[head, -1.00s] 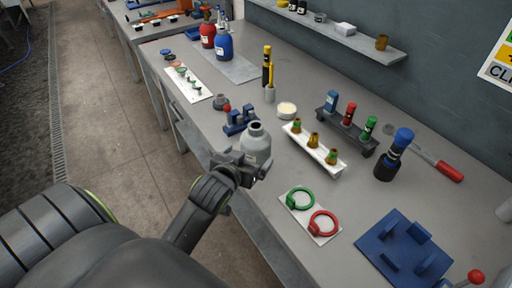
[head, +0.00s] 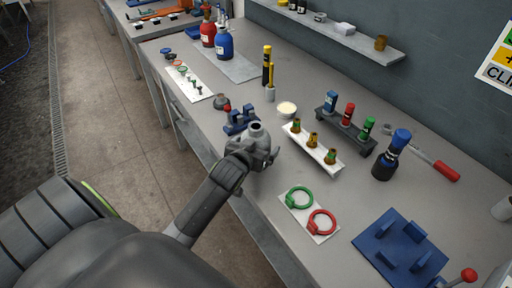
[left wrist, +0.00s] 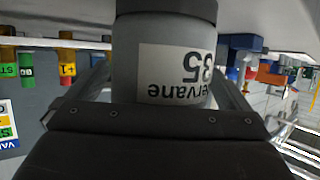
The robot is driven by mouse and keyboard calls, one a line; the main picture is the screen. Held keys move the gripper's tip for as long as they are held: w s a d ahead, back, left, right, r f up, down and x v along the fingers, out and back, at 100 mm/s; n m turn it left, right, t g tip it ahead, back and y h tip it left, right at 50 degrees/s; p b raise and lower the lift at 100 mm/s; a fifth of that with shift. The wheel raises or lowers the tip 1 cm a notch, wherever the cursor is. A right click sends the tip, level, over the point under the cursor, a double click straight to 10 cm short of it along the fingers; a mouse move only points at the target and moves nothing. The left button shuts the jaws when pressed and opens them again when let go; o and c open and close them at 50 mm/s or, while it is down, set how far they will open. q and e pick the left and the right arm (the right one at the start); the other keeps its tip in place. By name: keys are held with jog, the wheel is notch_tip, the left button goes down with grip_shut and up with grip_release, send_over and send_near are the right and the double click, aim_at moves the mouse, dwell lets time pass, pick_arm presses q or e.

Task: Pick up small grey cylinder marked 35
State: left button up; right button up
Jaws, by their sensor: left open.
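The small grey cylinder (head: 257,130), with a dark round opening at its top, stands at the bench's front edge in the head view. My left gripper (head: 262,158) is at its front and hides most of its body. In the left wrist view the cylinder (left wrist: 127,60) appears upside down, with a white label reading "35" and part of a word. The left gripper (left wrist: 165,90) is open, with one finger on each side of the cylinder. I cannot tell whether the fingers touch it. My right gripper is not in view.
A blue fixture (head: 238,120) stands close behind and left of the cylinder. A white rack (head: 318,150) with amber-green pieces is to the right. A white plate (head: 296,208) with green and red rings lies nearer right. Bare bench lies between these.

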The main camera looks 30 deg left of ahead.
pick_arm(q)
jog(key=c, duration=1.6)
jog(key=shift+w+r, duration=0.1)
jog(key=shift+r, duration=0.1)
jog(key=shift+c, duration=0.2)
